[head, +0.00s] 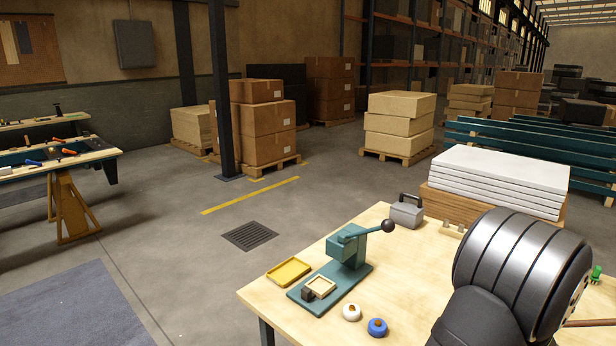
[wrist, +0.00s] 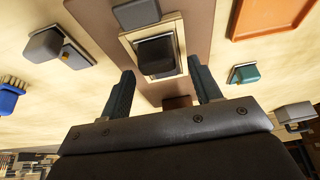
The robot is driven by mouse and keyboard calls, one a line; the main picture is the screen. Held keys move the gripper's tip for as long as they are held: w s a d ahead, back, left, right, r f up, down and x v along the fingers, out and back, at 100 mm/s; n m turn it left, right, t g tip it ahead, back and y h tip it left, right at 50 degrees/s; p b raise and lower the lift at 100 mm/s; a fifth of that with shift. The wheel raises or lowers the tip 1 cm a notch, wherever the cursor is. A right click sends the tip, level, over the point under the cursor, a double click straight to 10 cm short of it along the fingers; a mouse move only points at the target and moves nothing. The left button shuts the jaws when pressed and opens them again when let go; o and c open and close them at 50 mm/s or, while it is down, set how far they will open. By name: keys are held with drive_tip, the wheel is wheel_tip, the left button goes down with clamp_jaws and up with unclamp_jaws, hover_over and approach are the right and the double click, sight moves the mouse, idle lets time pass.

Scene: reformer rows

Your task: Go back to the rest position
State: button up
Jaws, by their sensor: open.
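My gripper (wrist: 162,80) shows in the wrist view with its two dark teal fingers spread apart, and nothing is gripped between them. Past the fingertips is a light wooden frame (wrist: 179,62) with a dark block (wrist: 155,55) in it, on a brownish strip (wrist: 98,14). I cannot tell the gap between the fingers and these things. In the head view my gripper is not seen; only my dark arm fills the lower right. There, a teal lever press (head: 347,247) stands on the wooden table (head: 400,290), with a small wooden frame (head: 320,287) on its base.
A yellow tray (head: 289,271), a white round piece (head: 351,312) and a blue one (head: 377,327) lie near the press. A grey weight (head: 407,212) and stacked white slabs (head: 500,180) stand behind. The wrist view shows an orange tray (wrist: 262,35) and a blue brush (wrist: 10,98).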

drive_tip(key=shift+f, duration=0.8)
drive_tip(key=v, duration=1.2)
drive_tip(key=x, duration=1.1)
drive_tip(key=shift+w+d+f, duration=0.1)
drive_tip(key=shift+w+f, duration=0.05)
drive_tip(key=shift+f, duration=0.1)
wheel_tip(320, 180, up, 4)
drive_tip(key=shift+d+r, duration=0.1)
drive_tip(key=shift+r, duration=0.1)
drive_tip(key=s+r, duration=0.7)
drive_tip(key=s, duration=0.5)
drive_tip(key=s+d+f+m, duration=0.1)
drive_tip(key=s+d+f, duration=0.1)
drive_tip(key=s+d, duration=0.5)
drive_tip(key=s+d+f, duration=0.2)
drive_tip(key=s, duration=0.8)
drive_tip(key=shift+w+d+f, duration=0.45)
drive_tip(key=shift+w+f, duration=0.4)
drive_tip(key=shift+w, duration=0.6)
drive_tip(key=shift+w+d+f, duration=0.45)
drive_tip(key=shift+w+f, duration=0.4)
drive_tip(key=shift+w, duration=0.6)
drive_tip(key=shift+w+d+f, duration=0.5)
drive_tip(key=shift+w+f, duration=0.35)
drive_tip(key=shift+w, duration=0.6)
